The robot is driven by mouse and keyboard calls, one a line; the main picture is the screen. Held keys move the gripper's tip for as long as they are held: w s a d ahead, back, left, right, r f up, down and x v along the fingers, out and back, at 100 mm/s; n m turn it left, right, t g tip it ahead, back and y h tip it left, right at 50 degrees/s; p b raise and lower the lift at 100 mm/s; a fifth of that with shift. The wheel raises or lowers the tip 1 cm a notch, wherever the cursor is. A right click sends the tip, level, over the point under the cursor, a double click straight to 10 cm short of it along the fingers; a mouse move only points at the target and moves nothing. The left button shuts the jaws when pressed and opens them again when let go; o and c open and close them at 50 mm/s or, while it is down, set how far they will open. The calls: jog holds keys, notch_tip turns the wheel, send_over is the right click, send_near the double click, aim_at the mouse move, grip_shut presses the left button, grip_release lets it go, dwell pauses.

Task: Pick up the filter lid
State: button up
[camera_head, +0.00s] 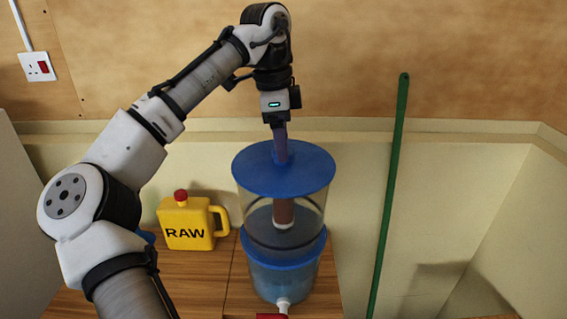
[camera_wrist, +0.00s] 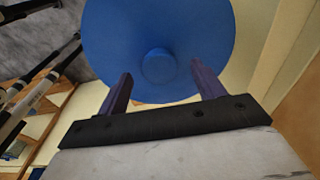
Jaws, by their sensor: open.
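The filter lid (camera_head: 265,172) is a round blue disc on top of a clear water filter (camera_head: 270,270) with a blue middle ring and a white tap. In the wrist view the lid (camera_wrist: 110,45) fills the upper middle, with a small round knob (camera_wrist: 158,65) at its centre. My gripper (camera_head: 281,160) points down just over the lid's middle. In the wrist view my gripper (camera_wrist: 160,80) is open, with one purple finger on each side of the knob. Whether the fingers touch the lid cannot be told.
A yellow jug marked RAW (camera_head: 188,224) with a red cap stands left of the filter on the wooden worktop (camera_head: 210,285). A green pole (camera_head: 388,200) leans on the wall to the right.

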jog(key=shift+d+f, duration=0.1)
jog(key=shift+f, duration=0.85)
jog(key=c, duration=1.1)
